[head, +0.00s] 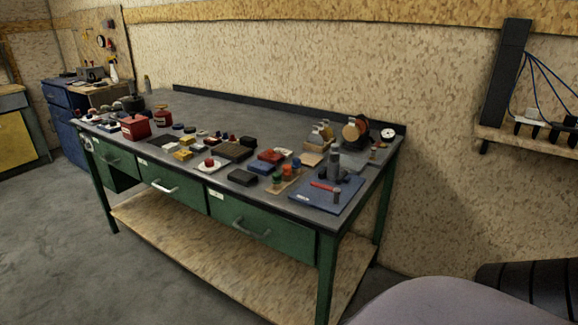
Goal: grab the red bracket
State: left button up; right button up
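Several red things lie on the green workbench's dark top (215,103), and I cannot tell which one is the red bracket. A red box (135,128) and a red can (162,118) stand toward the left. A small red piece (210,162) sits on a white plate near the front edge. A flat red piece (270,156) lies right of the middle. A thin red piece (324,186) lies on a blue mat at the right end. Neither of my grippers is in view.
Small parts crowd the front of the bench; its back left is clearer. Green drawers (240,223) and a wooden lower shelf (215,243) are below. Dark tyres (535,287) are at the bottom right, under a wall shelf (530,138). Grey floor (60,250) is open at the left.

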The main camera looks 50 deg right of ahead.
aim_at(263, 157)
jog(key=z, duration=1.35)
